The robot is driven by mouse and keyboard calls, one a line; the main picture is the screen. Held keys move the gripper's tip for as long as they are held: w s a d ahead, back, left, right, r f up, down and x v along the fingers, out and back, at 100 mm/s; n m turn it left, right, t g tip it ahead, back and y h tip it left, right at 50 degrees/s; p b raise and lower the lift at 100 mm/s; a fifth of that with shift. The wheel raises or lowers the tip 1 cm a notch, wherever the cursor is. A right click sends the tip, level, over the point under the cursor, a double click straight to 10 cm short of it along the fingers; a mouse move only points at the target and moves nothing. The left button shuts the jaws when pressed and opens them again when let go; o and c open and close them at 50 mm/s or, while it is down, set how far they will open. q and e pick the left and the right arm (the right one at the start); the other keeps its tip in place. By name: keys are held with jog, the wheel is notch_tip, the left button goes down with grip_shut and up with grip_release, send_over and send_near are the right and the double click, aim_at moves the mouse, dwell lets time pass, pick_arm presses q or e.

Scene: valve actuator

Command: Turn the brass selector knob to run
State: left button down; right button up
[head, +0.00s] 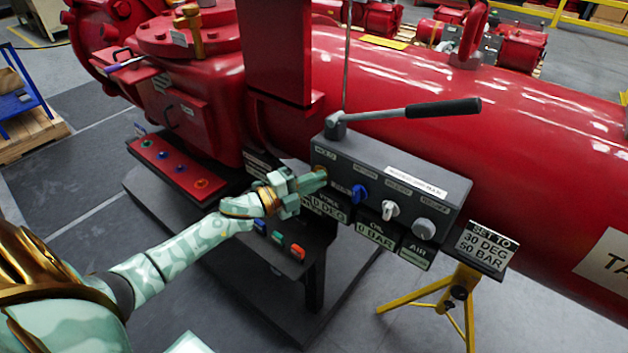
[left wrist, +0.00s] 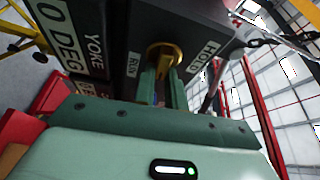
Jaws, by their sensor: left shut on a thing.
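The brass selector knob (left wrist: 163,54) is on the front of the grey control box (head: 395,165), between a RUN label and a HOLD label in the left wrist view. My left gripper (head: 318,178) reaches the left end of the box face in the head view. Its fingers are shut on the knob, and they also show in the left wrist view (left wrist: 162,88). The fingers hide part of the knob, so I cannot tell its exact pointing. My right gripper is not in view.
A blue knob (head: 360,193), a white knob (head: 389,209) and a grey knob (head: 423,229) sit to the right on the box. A black-handled lever (head: 440,109) extends above it. A yellow stand (head: 455,290) holds a SET TO sign (head: 484,246). Coloured buttons lie below my arm.

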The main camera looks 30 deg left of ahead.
pick_arm(q)
jog(key=shift+f, duration=0.15)
jog(key=c, duration=1.4)
grip_release()
jog(key=shift+c, duration=0.2)
jog(key=shift+s, duration=0.1)
jog(key=p+v, duration=0.1)
jog(key=v, duration=1.5)
